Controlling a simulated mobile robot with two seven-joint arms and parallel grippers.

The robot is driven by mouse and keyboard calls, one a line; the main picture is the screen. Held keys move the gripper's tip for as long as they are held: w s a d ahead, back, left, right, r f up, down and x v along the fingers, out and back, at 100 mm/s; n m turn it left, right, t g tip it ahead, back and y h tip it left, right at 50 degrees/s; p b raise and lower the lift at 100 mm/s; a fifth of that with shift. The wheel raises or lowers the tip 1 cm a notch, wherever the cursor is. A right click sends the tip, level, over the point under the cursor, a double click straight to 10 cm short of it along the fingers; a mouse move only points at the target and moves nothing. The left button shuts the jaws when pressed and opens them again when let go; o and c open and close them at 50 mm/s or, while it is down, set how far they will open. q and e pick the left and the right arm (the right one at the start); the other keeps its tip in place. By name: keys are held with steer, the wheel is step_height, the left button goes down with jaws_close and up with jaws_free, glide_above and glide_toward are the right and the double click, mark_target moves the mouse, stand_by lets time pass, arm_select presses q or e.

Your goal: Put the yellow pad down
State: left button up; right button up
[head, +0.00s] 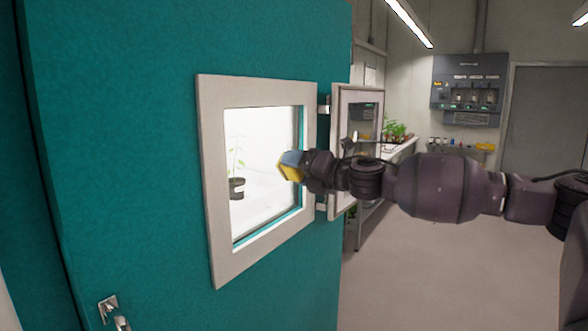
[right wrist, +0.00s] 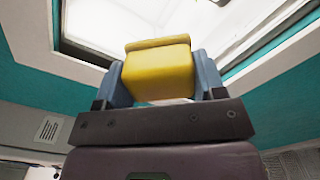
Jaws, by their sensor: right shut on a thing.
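The yellow pad (right wrist: 158,72) is gripped between the two blue fingers of my right gripper (right wrist: 160,78) in the right wrist view. In the head view the yellow pad (head: 289,171) shows at the tip of my right gripper (head: 291,166), in front of the window opening of the teal chamber. The right gripper is shut on the pad. I cannot tell whether the pad is inside the opening or just before it. My left gripper is not in view.
The white window frame (head: 211,190) surrounds a bright interior with a potted plant (head: 237,187). A small framed window door (head: 335,205) stands open on the right, close to my arm. A bench with green plants (head: 397,130) stands behind. The floor at right (head: 440,280) is clear.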

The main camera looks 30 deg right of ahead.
steer(key=shift+s+r, duration=0.1)
steer(key=shift+s, duration=0.05)
steer(key=shift+d+r+m+h, duration=0.1)
steer(key=shift+d+m+h, duration=0.25)
steer(key=shift+h, duration=0.15)
steer(key=shift+a+r+m+t+h, duration=0.1)
steer(key=shift+r+m+t+h, duration=0.15)
steer(key=shift+r+t+h, duration=0.2)
steer(key=a, duration=0.1)
steer(key=a+f, duration=0.1)
steer(key=a, duration=0.1)
steer(key=shift+w+a+f+h, duration=0.1)
steer(key=shift+w+f+h, duration=0.1)
steer(key=shift+h, duration=0.05)
steer(key=s+a+f+m+h+b, duration=0.1)
steer(key=s+a+f, duration=0.3)
steer(key=a+f, duration=0.8)
steer(key=s+a+f+m+h+b, duration=0.1)
steer(key=s+f+h, duration=0.1)
steer(key=s+f, duration=0.4)
steer(key=s+a+f+m+h+b, duration=0.1)
steer(key=s+f, duration=0.5)
steer(key=f, duration=0.9)
steer(key=shift+a+m+t+h, duration=0.35)
steer(key=shift+a+h, duration=0.15)
steer(key=shift+a, duration=0.2)
